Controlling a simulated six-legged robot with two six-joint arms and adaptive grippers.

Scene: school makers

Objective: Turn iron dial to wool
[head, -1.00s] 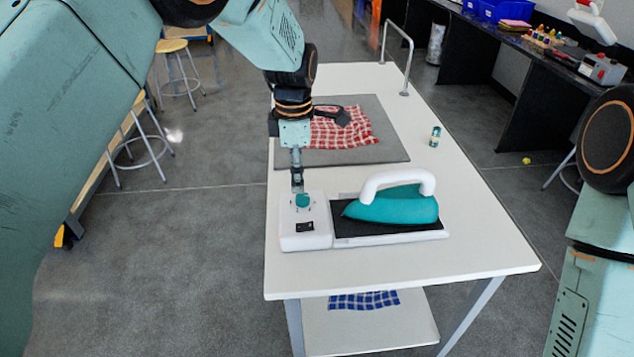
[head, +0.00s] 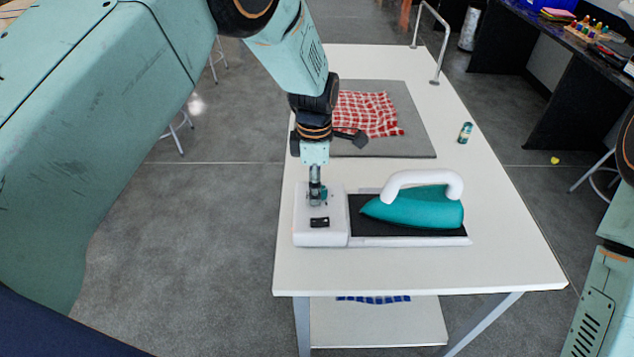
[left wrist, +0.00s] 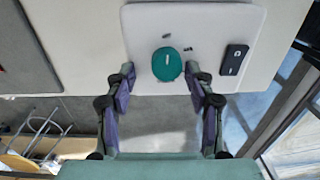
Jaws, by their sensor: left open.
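The iron (head: 415,207), teal with a white handle, rests on the black plate of its white base (head: 322,238) on the table. The teal dial (left wrist: 167,64) sits on the base's left block, with small dark marks around it and a black switch (left wrist: 234,60) beside it. In the head view the dial is mostly hidden behind my left gripper (head: 317,200), which points down over it. In the left wrist view the gripper (left wrist: 158,80) is open, its fingers on either side of the dial and apart from it. My right gripper is not in view.
The white table (head: 420,272) has a grey mat (head: 415,135) with a red checked cloth (head: 367,113) behind the iron. A small bottle (head: 465,133) stands to the right. A metal rail (head: 440,50) rises at the far end. A blue checked cloth (head: 373,299) lies on the lower shelf.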

